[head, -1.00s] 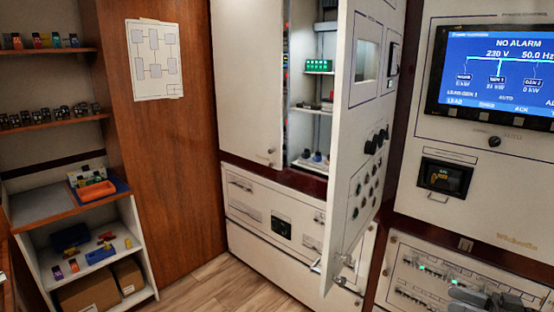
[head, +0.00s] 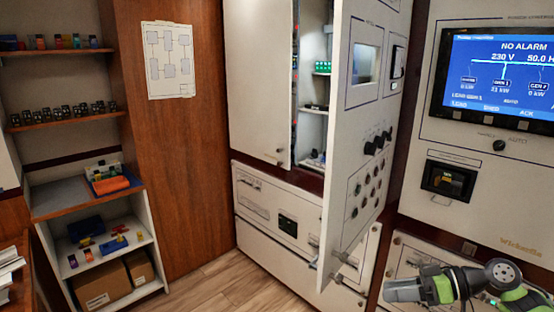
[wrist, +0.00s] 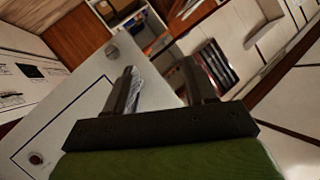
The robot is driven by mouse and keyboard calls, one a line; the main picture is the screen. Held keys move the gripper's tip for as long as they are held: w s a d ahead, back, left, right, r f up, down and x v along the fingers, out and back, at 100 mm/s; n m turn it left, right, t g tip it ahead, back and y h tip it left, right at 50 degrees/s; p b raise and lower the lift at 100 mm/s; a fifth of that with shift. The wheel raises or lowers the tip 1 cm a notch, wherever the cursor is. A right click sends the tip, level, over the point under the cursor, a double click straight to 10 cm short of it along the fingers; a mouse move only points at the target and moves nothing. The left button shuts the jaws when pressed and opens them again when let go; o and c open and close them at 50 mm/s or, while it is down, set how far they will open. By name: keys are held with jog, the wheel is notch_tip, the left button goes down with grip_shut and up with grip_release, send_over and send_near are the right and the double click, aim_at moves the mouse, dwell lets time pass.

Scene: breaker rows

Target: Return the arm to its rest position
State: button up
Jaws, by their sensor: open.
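My gripper (wrist: 158,78) shows in the wrist view with its two dark fingers apart and nothing clearly held between them. A small crinkled grey patch shows beside the left finger; I cannot tell what it is. In the head view my arm is at the bottom right, with grey and green links in front of the lower panel (head: 415,262). The gripper's fingertips are hard to make out there.
A tall cabinet door (head: 362,135) stands open left of my arm. A control panel with a lit screen (head: 503,72) is above the arm. Shelves (head: 75,118) with small parts stand at the far left. The wood floor (head: 225,283) in front is clear.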

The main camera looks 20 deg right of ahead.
jog(key=w+a+m+g+h+p, duration=0.15)
jog(key=a+g+h, duration=0.6)
jog(key=a, duration=1.45)
jog(key=s+a+r+m+t+h+p, duration=0.1)
jog(key=s+a+r+t+h, duration=0.1)
jog(key=s, duration=0.6)
jog(key=s+a+r+m+t+h+p, duration=0.1)
jog(key=s+a+r+m+t+h, duration=0.1)
jog(key=s+r, duration=0.3)
jog(key=s+t, duration=0.1)
jog(key=s, duration=0.2)
jog(key=shift+a+r, duration=0.25)
jog(key=shift+a, duration=0.05)
jog(key=shift+m, duration=0.25)
